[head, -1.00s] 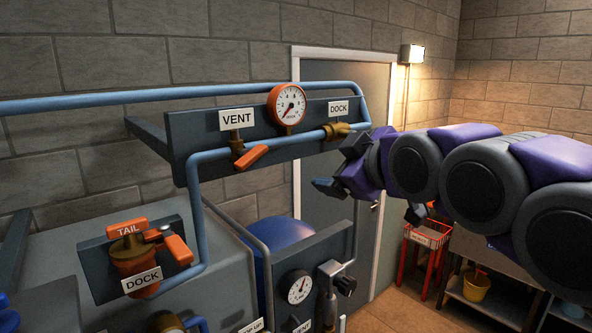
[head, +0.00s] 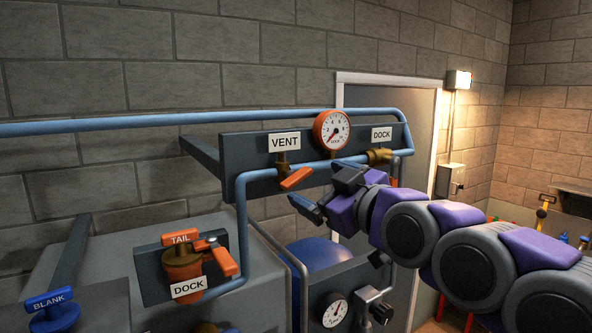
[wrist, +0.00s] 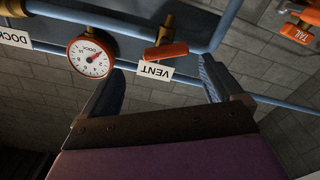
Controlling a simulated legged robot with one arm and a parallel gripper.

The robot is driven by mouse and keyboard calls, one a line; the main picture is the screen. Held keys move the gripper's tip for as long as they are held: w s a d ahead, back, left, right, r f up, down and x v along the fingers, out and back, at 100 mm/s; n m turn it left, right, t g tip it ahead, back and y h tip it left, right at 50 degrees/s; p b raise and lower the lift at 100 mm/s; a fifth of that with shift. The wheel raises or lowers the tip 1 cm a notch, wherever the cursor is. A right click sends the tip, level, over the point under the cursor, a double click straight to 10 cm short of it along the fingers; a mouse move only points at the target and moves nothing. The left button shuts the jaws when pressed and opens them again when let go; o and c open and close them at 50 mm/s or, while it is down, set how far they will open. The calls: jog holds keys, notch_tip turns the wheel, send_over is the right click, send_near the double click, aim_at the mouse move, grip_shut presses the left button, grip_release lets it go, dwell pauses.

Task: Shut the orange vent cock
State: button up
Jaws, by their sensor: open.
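The vent cock has an orange lever (head: 295,179) on a brass body, on the blue pipe below the VENT label (head: 285,142). In the head view the lever slants up to the right. In the wrist view the lever (wrist: 166,53) lies beyond the gap between my fingers, beside the upside-down VENT label (wrist: 154,71). My gripper (head: 325,193) is open and empty, just right of and below the lever in the head view. It seems apart from the lever. Both fingers show in the wrist view, with the gap between them (wrist: 160,88) clear.
A red-rimmed gauge (head: 332,130) and a brass DOCK fitting (head: 379,156) sit right of the vent cock. A lower panel carries an orange TAIL/DOCK valve (head: 182,265) with its own orange lever (head: 224,261). A blue BLANK knob (head: 52,309) stands lower left.

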aim_at(294, 175)
jog(key=x, duration=0.3)
jog(key=p+x, duration=0.1)
jog(key=x, duration=0.1)
jog(key=a+x, duration=0.1)
jog(key=x, duration=0.2)
jog(key=shift+s+a+p, duration=0.15)
jog(key=shift+a+p, duration=0.1)
jog(key=shift+p, duration=0.1)
jog(key=shift+w+f, duration=0.1)
jog(key=shift+w, duration=0.25)
jog(key=shift+d, duration=0.15)
jog(key=shift+c, duration=0.2)
